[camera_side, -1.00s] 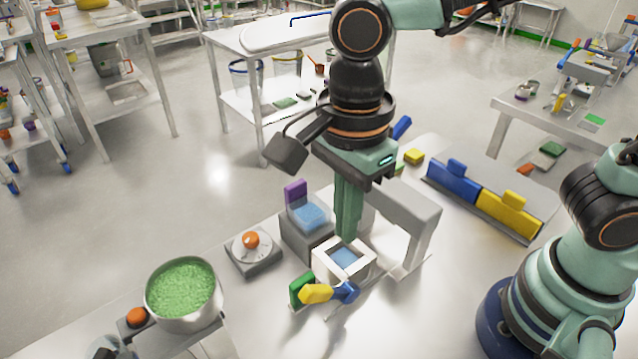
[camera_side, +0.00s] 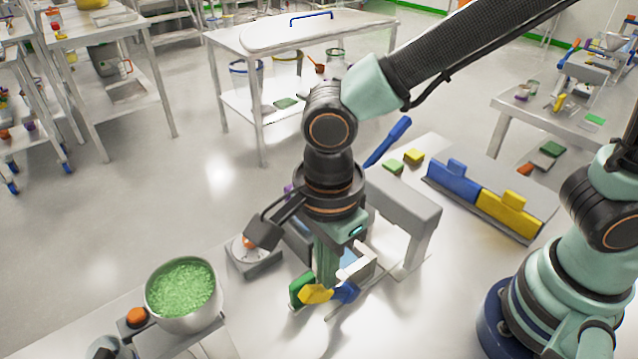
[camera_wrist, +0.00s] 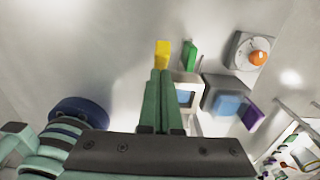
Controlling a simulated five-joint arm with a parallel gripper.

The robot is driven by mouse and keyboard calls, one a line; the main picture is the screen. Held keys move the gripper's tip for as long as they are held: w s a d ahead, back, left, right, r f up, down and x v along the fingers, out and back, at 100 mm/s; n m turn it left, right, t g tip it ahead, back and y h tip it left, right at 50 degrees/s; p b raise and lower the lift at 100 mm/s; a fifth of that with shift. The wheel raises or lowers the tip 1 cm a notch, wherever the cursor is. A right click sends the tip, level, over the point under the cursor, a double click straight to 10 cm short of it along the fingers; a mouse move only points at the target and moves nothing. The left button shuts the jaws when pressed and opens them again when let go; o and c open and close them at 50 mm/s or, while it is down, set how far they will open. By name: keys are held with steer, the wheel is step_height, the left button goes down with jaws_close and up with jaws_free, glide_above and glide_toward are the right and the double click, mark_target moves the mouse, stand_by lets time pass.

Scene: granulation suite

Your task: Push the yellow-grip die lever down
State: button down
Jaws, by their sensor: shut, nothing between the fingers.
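The yellow-grip die lever (camera_side: 314,294) is at the front of the press, between a green piece (camera_side: 298,288) and a blue piece (camera_side: 347,291). The yellow grip also shows in the wrist view (camera_wrist: 162,52), just beyond my fingertips, with the green piece (camera_wrist: 190,52) to its right. My gripper (camera_side: 325,284) is shut and empty, pointing down right at the yellow grip. Its fingertips also show in the wrist view (camera_wrist: 160,74). I cannot tell whether they touch the grip. The white die frame (camera_side: 362,262) is partly hidden behind my fingers.
A grey press arch (camera_side: 410,205) stands right behind the die. A grey box with an orange knob (camera_side: 262,262) and a pot of green granules (camera_side: 181,290) stand to the left. Blue and yellow blocks (camera_side: 508,213) lie at the back right.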

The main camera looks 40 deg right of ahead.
mark_target(302, 297)
steer(key=shift+a, duration=0.1)
steer(key=shift+a+f+g+h, duration=0.4)
steer(key=shift+a+h, duration=0.1)
steer(key=shift+a, duration=0.2)
steer(key=shift+a+f, duration=1.05)
steer(key=shift+a, duration=0.1)
steer(key=shift+a+f, duration=0.55)
steer(key=shift+f, duration=0.35)
steer(key=shift+a+f, duration=0.55)
steer(key=shift+f, duration=0.35)
steer(key=shift+s+f, duration=0.1)
